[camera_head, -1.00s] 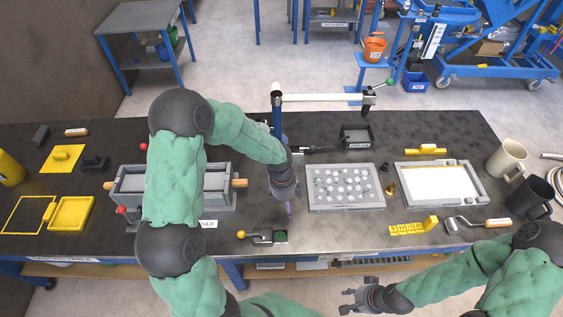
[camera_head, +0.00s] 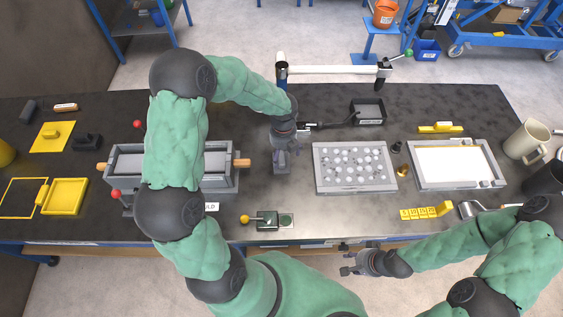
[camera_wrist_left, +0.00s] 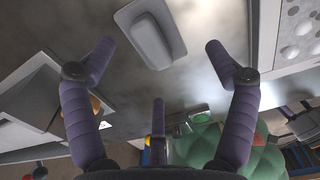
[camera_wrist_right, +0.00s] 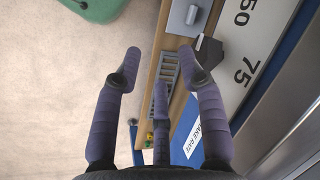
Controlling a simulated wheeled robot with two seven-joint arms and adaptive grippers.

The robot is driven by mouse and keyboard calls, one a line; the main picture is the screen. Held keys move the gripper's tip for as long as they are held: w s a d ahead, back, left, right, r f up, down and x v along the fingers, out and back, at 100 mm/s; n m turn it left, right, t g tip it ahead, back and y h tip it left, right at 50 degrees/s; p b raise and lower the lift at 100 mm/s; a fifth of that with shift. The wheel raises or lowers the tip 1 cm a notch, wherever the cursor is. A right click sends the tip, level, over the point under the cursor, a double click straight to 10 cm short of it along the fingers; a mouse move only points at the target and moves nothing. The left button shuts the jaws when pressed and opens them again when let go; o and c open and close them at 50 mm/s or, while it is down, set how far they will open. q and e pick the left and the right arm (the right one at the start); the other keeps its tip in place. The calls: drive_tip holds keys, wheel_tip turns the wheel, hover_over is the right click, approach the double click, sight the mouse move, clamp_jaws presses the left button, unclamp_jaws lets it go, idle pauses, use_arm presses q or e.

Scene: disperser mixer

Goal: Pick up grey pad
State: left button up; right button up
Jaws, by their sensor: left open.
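The grey pad (camera_wrist_left: 150,35) is a rounded grey block on a flat grey plate. It lies on the dark table, ahead of and between the fingertips of my left gripper (camera_wrist_left: 157,60) in the left wrist view. The fingers are spread wide and do not touch it. In the head view my left gripper (camera_head: 282,162) points down between the grey mould box and the ball tray. It covers part of the pad's surroundings. My right gripper (camera_head: 347,265) is open and empty in front of the table edge; it also shows in the right wrist view (camera_wrist_right: 168,70).
The grey mould box (camera_head: 225,185) with wooden handles stands left of the left gripper. The grey ball tray (camera_head: 318,178) lies to its right. A switch box (camera_head: 268,222) sits near the front edge. A white-tubed stand (camera_head: 335,70) rises behind.

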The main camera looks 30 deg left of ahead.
sight(282, 159)
use_arm(q)
drive_tip(key=f, duration=0.1)
drive_tip(key=f+b, duration=0.1)
drive_tip(key=f, duration=0.3)
drive_tip(key=shift+a+b, duration=0.25)
drive_tip(key=shift+b, duration=0.15)
drive_tip(key=shift+s, duration=0.15)
drive_tip(key=c, duration=1.7)
